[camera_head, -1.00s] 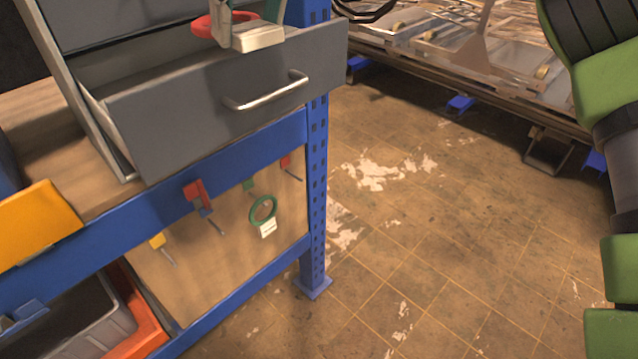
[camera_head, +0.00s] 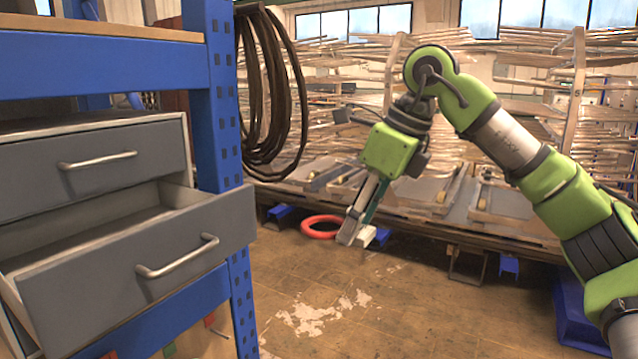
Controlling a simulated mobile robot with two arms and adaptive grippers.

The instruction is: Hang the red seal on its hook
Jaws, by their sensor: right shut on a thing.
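The red seal (camera_head: 322,227), a ring, hangs in the air right of the open drawer, over the floor. My right gripper (camera_head: 352,232) is shut on it at its right side. A small white piece shows at the fingertips; I cannot tell if it is the seal's tag or a fingertip. At the lower left, a red hook mount (camera_head: 209,320) shows below the drawer, with a green mount (camera_head: 170,349) and another red one (camera_head: 109,355) at the picture's edge. Most of the hook board is out of view. My left gripper is not in view.
The grey drawer (camera_head: 130,285) stands open and empty in its cabinet, jutting toward the front. A blue rack post (camera_head: 215,110) stands beside it. Coiled dark cables (camera_head: 270,90) hang behind the post. The floor (camera_head: 370,310) in the middle is clear.

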